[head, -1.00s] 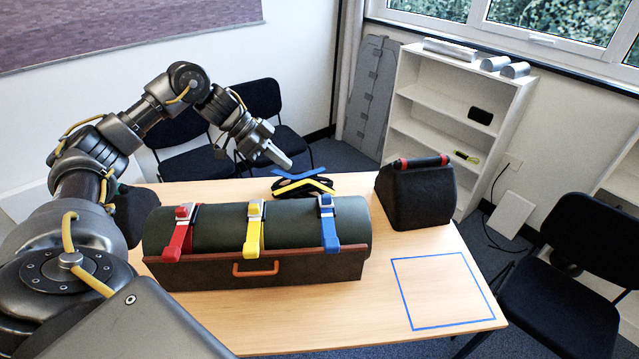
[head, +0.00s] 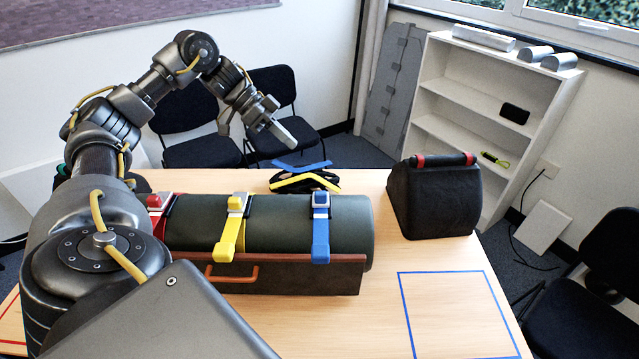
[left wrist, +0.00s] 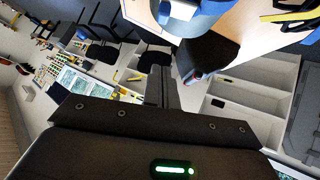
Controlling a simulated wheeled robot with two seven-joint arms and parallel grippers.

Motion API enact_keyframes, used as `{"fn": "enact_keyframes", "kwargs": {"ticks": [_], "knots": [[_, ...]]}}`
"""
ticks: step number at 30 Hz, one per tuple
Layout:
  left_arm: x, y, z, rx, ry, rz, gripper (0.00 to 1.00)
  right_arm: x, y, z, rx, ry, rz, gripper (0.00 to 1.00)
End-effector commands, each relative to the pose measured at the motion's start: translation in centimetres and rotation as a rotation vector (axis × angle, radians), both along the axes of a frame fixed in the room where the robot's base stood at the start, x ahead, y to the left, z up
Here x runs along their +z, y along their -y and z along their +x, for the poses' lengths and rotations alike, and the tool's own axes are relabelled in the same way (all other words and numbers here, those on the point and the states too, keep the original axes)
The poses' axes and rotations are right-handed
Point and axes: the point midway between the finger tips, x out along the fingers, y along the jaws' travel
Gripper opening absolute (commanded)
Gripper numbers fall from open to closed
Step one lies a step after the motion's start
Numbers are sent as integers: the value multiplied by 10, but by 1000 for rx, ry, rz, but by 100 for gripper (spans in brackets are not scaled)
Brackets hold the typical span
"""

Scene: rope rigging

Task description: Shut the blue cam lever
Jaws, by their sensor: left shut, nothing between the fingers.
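The blue cam lever (head: 320,240) is on the rightmost strap over a dark green roll. Its blue arm hangs down the front of the roll from a buckle (head: 320,200), its lower end by the case's front edge. My left gripper (head: 288,138) is in the air behind and above the roll, up and left of the blue lever in the picture. Its fingers are shut and empty, apart from the lever. In the left wrist view a blue piece (left wrist: 187,18) shows at the top; I cannot tell which part it is.
Yellow (head: 228,240) and red (head: 155,208) levers sit left of the blue one, the red partly hidden by my arm. The case has an orange handle (head: 232,274). A black bag (head: 435,205) stands right; blue and yellow straps (head: 304,178) lie behind. A blue-outlined square (head: 404,310) is empty.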

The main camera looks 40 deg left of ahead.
Motion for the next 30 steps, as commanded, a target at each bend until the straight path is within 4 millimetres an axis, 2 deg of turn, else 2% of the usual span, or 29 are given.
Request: {"fn": "enact_keyframes", "kwargs": {"ticks": [5,11,18,24,30], "knots": [[-11,7,2,0,-4,1,0,-6,0,-1,0,-1,0,0],[-37,34,14,-3,-4,-2,0,-14,0,-1,0,-1,0,0],[-66,67,30,-2,-4,-2,0,-3,0,0,0,0,1,0],[-91,71,25,-2,-5,0,0,4,-1,0,-1,0,1,0],[-104,74,23,-2,-2,2,0,7,-1,-1,-1,-1,1,0]]}}
